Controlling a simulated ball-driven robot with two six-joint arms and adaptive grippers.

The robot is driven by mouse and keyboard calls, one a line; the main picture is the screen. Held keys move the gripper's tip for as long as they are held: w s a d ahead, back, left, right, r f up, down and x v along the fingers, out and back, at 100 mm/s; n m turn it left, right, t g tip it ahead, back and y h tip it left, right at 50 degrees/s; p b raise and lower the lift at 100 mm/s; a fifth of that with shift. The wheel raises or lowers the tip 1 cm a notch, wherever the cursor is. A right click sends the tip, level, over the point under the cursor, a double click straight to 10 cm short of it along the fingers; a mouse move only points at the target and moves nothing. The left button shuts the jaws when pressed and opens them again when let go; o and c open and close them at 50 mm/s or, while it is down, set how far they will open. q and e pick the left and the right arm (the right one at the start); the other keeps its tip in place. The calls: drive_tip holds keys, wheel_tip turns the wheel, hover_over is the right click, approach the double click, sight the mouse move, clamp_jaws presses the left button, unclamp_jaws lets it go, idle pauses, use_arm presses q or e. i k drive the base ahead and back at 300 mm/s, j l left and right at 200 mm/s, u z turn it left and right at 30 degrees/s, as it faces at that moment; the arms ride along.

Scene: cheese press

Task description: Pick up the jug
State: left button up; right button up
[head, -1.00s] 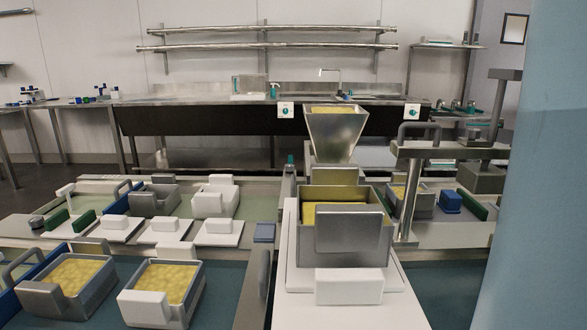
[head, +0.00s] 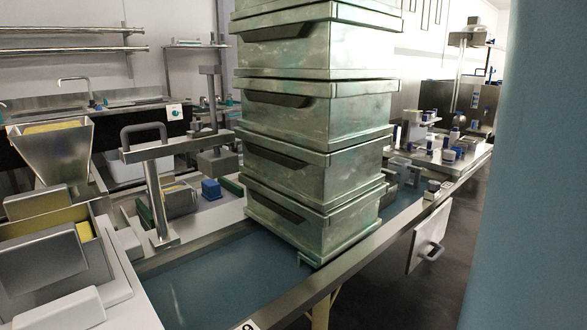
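I cannot make out a jug anywhere in the head view. Some small items on the far right bench (head: 482,152) are too small to tell apart. The tall stack of crates hides part of the bench behind it. Neither of my grippers shows in this view.
A tall stack of greenish metal crates (head: 315,110) stands mid-view on the blue-bottomed trough (head: 205,275). A metal hopper (head: 58,150), a handled press (head: 155,185), a blue block (head: 211,189) and metal boxes (head: 45,265) crowd the left. Dark floor (head: 450,285) lies open at right.

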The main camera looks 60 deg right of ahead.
sight(402, 166)
drive_tip(key=z, duration=2.45)
drive_tip(key=i+l+z, duration=0.1)
drive_tip(key=i+l, duration=0.05)
